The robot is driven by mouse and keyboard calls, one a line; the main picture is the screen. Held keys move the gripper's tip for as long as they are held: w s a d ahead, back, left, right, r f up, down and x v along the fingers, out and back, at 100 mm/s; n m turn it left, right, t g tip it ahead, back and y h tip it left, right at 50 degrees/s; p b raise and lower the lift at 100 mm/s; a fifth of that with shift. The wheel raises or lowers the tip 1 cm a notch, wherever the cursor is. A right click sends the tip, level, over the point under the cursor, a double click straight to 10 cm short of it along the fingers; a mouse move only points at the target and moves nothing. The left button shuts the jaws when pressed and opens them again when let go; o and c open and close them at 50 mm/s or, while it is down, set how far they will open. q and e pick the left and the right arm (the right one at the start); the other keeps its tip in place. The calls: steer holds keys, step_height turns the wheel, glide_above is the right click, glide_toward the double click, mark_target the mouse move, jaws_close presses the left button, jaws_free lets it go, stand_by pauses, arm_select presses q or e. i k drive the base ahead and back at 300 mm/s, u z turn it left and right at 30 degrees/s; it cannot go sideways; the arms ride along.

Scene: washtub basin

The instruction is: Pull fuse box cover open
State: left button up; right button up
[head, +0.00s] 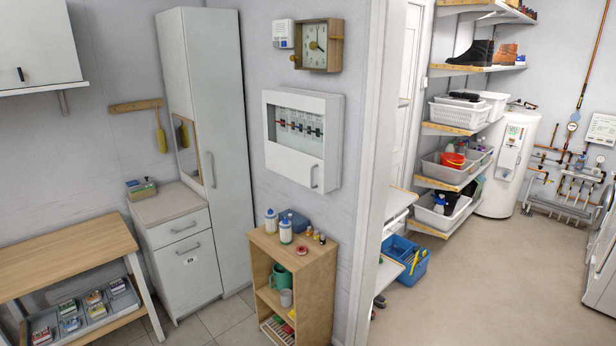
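A white fuse box (338,130) hangs on the grey wall in the middle of the head view, below a clock. Its front cover (290,164) appears shut, lying flat against the box. A row of switches and coloured wires (299,126) shows in a window in the upper part of the front. A small vertical handle (312,176) sits at the lower right of the cover. Neither of my grippers shows in the head view, and nothing touches the box.
A low wooden shelf (318,262) with bottles and small items on top stands below the fuse box. A tall grey cabinet (222,130) is to its left, a door frame (366,150) to its right. Tiled floor (218,318) is free in front of the cabinets.

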mark_target(318, 175)
steer(key=u, duration=1.4)
steer(key=i, duration=3.1)
steer(key=z, duration=1.1)
